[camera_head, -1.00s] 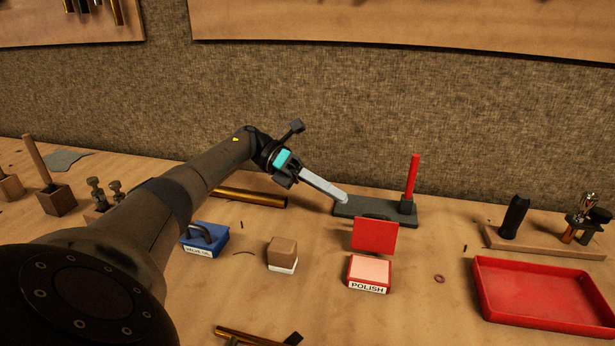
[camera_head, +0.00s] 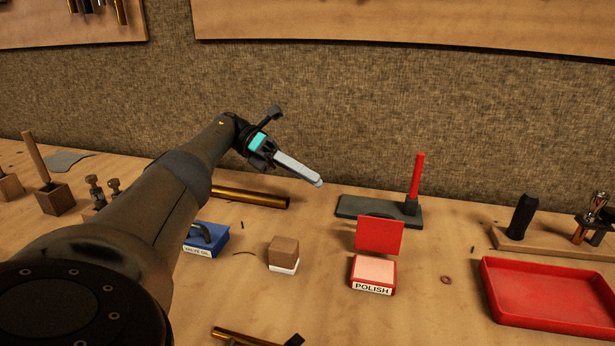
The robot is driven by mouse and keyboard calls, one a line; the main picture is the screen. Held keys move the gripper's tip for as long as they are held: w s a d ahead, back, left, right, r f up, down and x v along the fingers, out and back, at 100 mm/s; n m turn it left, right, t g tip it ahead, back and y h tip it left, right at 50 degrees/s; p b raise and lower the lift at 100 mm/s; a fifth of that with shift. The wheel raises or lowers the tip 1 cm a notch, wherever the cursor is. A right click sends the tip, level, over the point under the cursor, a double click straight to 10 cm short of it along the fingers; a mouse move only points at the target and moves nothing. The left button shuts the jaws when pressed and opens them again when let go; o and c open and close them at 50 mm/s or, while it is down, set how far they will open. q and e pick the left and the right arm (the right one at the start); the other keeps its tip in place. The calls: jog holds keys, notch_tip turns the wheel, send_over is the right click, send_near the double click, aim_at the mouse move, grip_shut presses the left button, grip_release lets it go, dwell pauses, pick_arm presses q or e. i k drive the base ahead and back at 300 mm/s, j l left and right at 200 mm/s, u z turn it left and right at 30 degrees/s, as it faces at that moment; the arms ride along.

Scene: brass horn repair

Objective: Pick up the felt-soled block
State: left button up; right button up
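The felt-soled block (camera_head: 284,250) is a small brown wooden block with a white layer at its bottom. It stands upright on the bench, between the blue box and the red polish box. My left gripper (camera_head: 318,182) is above and beyond the block, over the back of the bench, and does not touch it. Its fingers show side-on as one pale grey bar, so the gap between them is hidden. I see nothing held in it. My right gripper is out of view.
A brass tube (camera_head: 250,197) lies behind; another brass piece (camera_head: 234,336) lies in front. A red tray (camera_head: 550,292) is far right.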

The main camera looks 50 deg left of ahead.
aim_at(283, 252)
jog(key=k+l, duration=0.3)
jog(key=l, duration=0.15)
jog(key=k+l, duration=0.25)
jog(key=l, duration=0.15)
jog(key=k+l, duration=0.3)
jog(key=l, duration=0.15)
jog(key=k+l, duration=0.25)
jog(key=l, duration=0.15)
jog(key=k+l, duration=0.3)
jog(key=l, duration=0.15)
